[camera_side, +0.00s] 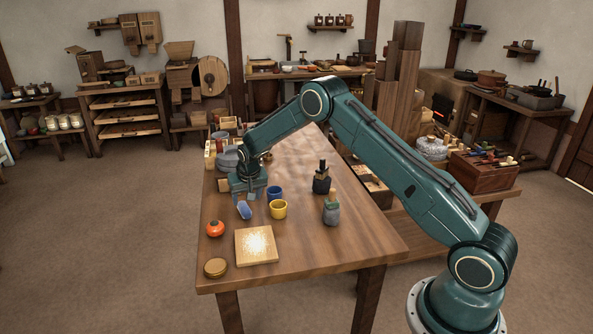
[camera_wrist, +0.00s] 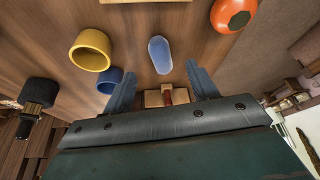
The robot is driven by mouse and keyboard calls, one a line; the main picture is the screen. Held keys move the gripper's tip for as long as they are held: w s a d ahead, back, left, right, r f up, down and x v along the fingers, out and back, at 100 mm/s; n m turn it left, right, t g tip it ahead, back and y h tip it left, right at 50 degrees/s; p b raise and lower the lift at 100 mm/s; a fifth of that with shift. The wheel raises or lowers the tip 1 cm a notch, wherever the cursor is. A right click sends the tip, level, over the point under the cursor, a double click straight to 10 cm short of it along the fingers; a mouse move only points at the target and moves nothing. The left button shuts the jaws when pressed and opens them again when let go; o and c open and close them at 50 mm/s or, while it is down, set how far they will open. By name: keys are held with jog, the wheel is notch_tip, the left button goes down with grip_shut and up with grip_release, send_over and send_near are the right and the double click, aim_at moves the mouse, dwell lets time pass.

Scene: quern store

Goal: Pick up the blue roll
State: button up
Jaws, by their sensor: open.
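The blue roll (camera_side: 244,211) lies on the wooden table, in front of my gripper (camera_side: 245,196) in the side view. It is a short, light blue shape with rounded ends. In the wrist view the blue roll (camera_wrist: 160,54) shows whole, just beyond the tips of my gripper (camera_wrist: 160,74) and roughly midway between their lines. The two fingers are spread apart with nothing held between them. I cannot tell the exact height of the fingertips above the table.
A blue cup (camera_side: 274,194) and a yellow cup (camera_side: 279,210) stand close to the right. An orange-red round object (camera_side: 215,229), a square board (camera_side: 256,246) and a round brown lid (camera_side: 215,268) lie nearer the front. Dark bottles (camera_side: 331,211) stand further right. The table's front right is clear.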

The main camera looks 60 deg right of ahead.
aim_at(246, 209)
jog(key=shift+x, duration=1.6)
jog(key=shift+f, duration=0.1)
jog(key=shift+x, duration=2.45)
jog(key=shift+w+d, duration=0.1)
jog(key=shift+c, duration=0.5)
jog(key=c, duration=1)
